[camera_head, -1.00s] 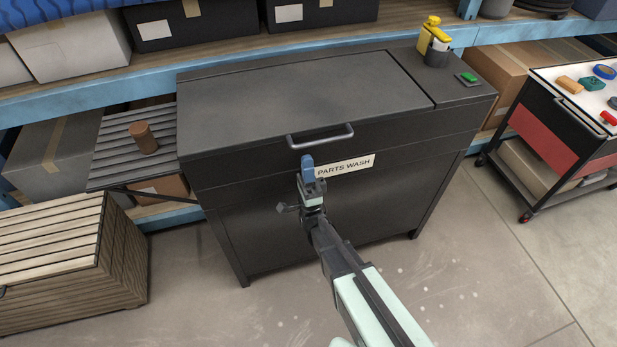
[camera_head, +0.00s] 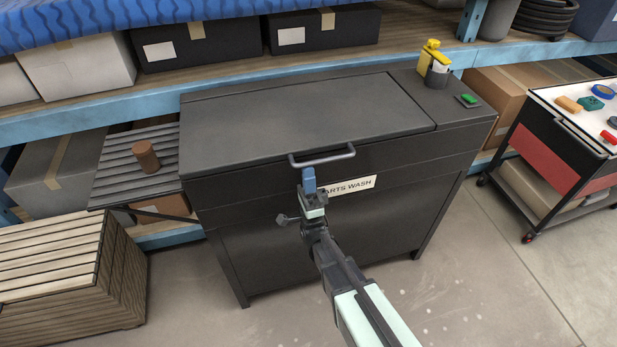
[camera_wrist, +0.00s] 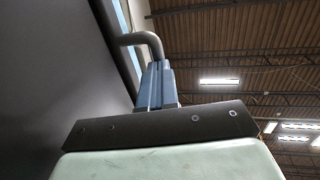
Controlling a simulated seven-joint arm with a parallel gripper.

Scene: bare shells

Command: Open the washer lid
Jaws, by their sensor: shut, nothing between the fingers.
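The dark grey parts washer has a flat lid (camera_head: 300,115) that lies down shut on top. A grey bar handle (camera_head: 335,156) runs along the lid's front edge. My gripper (camera_head: 309,172) is shut and empty, its blue fingers pointing up just below the left half of the handle. In the wrist view the closed fingers (camera_wrist: 156,72) stand close to the bent end of the handle (camera_wrist: 142,38); I cannot tell whether they touch. The gripper hides the left end of the PARTS WASH label (camera_head: 352,186).
A yellow-topped bottle (camera_head: 434,62) and a green button (camera_head: 467,99) sit right of the lid. A slatted shelf with a brown cylinder (camera_head: 145,157) and a wooden crate (camera_head: 60,270) stand left. A tool cart (camera_head: 560,160) is at right. Floor in front is clear.

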